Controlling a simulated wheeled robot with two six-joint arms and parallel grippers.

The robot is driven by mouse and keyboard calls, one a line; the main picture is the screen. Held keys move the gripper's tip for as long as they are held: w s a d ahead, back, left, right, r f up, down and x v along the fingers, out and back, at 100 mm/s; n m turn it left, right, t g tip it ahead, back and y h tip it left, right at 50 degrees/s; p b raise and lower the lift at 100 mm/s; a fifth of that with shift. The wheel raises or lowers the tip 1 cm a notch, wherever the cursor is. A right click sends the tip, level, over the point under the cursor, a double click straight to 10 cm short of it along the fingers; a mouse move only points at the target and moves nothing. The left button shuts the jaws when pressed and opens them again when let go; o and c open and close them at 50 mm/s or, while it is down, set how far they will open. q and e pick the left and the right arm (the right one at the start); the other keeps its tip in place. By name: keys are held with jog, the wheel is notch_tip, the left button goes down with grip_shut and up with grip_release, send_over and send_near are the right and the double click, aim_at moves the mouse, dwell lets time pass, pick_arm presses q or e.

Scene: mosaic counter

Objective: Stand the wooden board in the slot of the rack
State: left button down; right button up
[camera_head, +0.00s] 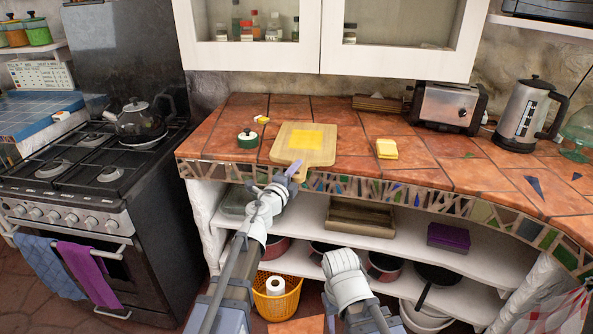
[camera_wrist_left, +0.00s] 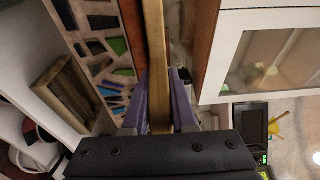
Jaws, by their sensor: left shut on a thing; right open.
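The wooden board (camera_head: 321,155) is pale and squarish, with a yellow square on its face and a handle at the front edge of the counter. It appears flat, over the tiles. My left gripper (camera_head: 295,172) is shut on its handle with purple fingers. In the left wrist view the board (camera_wrist_left: 154,60) shows edge-on between the fingers (camera_wrist_left: 159,112). I cannot tell whether it touches the counter. A low brown wooden rack (camera_head: 377,103) stands at the back by the wall, left of the toaster; its slot is too small to make out. My right gripper's fingers are not visible.
The toaster (camera_head: 446,104) and kettle (camera_head: 525,112) stand at back right. A white wall cabinet (camera_head: 400,38) hangs above. Tiles between board and rack look clear.

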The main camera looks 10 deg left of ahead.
pick_arm(q)
jog(key=shift+f+b, duration=0.35)
jog(key=shift+f, duration=0.05)
jog(key=c, duration=0.6)
grip_release()
jog(key=shift+c, duration=0.2)
jog(key=shift+s, duration=0.15)
jog(key=v, duration=0.7)
jog(key=shift+s+a, duration=0.15)
jog(key=shift+s, duration=0.1)
